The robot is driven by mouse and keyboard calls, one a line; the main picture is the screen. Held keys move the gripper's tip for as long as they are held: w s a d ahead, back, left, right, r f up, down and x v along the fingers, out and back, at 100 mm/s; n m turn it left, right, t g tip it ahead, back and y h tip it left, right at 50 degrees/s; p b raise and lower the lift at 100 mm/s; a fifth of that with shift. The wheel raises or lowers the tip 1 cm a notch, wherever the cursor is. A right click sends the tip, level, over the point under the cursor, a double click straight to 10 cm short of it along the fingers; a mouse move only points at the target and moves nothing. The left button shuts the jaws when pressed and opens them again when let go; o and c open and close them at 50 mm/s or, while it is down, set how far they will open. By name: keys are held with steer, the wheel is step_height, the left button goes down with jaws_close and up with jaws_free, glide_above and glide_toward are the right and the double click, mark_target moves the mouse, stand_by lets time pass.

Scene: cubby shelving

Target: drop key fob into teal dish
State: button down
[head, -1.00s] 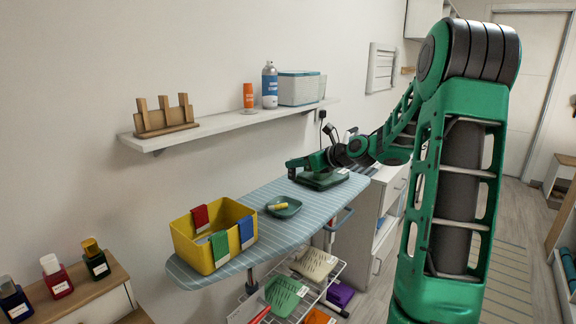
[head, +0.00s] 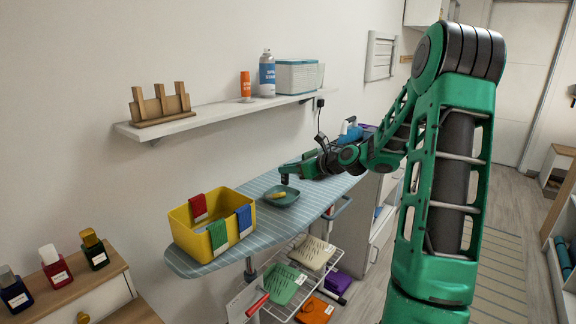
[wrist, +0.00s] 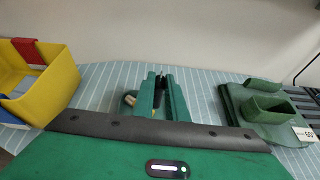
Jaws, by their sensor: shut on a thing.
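The teal dish (head: 289,200) sits on the striped ironing board in the head view, with a small yellow object (head: 278,195) lying in it. My gripper (head: 287,178) is low over the dish's far side in the head view. In the wrist view my gripper (wrist: 160,80) is shut on the key fob (wrist: 159,83), a small dark thing mostly hidden between the fingers. The yellow object also shows just left of the fingers in the wrist view (wrist: 129,99). My fingers hide most of the dish there.
A yellow bin (head: 202,240) with coloured cloths over its rim stands left of the dish on the ironing board (head: 185,265). A green holder (wrist: 265,107) is right of my gripper in the wrist view. A wall shelf (head: 220,117) hangs above the board.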

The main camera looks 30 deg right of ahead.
steer(key=shift+f, duration=0.1)
steer(key=c, duration=1.7)
jaws_free()
steer(key=v, duration=1)
steer(key=shift+s+d, duration=0.1)
steer(key=shift+s, duration=0.2)
steer(key=s+a+f+n+g+h, duration=0.2)
steer(key=s+a+f+n+g, duration=0.45)
steer(key=s+n, duration=0.5)
steer(key=s+a+n+g, duration=0.1)
steer(key=s+n+g, duration=0.1)
steer(key=s+n, duration=0.3)
steer(key=s+a+n+g+h, duration=0.1)
steer(key=s+n, duration=0.3)
steer(key=s, duration=0.7)
steer(key=s+a+n+g, duration=0.2)
steer(key=s+n, duration=0.3)
steer(key=s, duration=0.3)
steer(key=shift+s+a+n+g+h, duration=0.1)
steer(key=shift+s+n+g+h, duration=0.1)
steer(key=shift+n+g+h, duration=0.4)
